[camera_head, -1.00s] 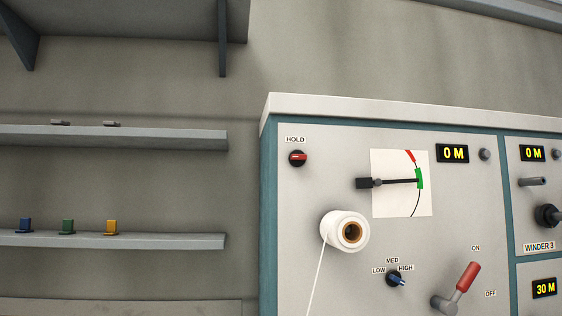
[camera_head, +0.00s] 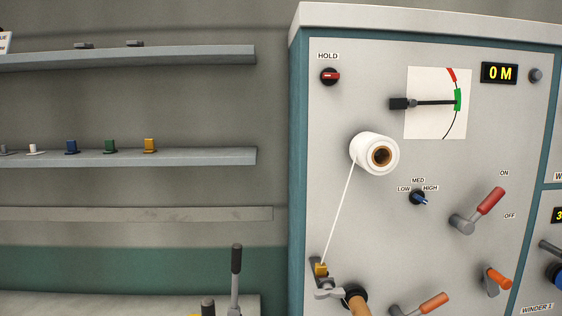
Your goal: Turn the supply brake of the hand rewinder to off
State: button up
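No part in view is labelled as the hand rewinder or its supply brake, so I cannot tell which part that is. A black-gripped lever (camera_head: 236,259) stands upright on a grey stem at the bottom, above a pale bench; its base is cut off. A second dark knob (camera_head: 207,307) shows beside it at the lower edge. On the machine panel, a red-handled lever (camera_head: 480,209) tilts up and right, toward the ON label, with OFF below it. My gripper is not in view.
The grey panel (camera_head: 330,190) on the right carries a HOLD knob (camera_head: 330,76), a white tape roll (camera_head: 375,154), a LOW-MED-HIGH selector (camera_head: 419,198) and orange-handled levers (camera_head: 497,279). Shelves (camera_head: 200,158) with small coloured pieces line the wall at left.

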aim_at(329, 76)
jog(key=z, duration=0.45)
jog(key=k, duration=1.1)
jog(key=u, duration=0.65)
jog(key=i, duration=1.2)
jog(key=u, duration=0.3)
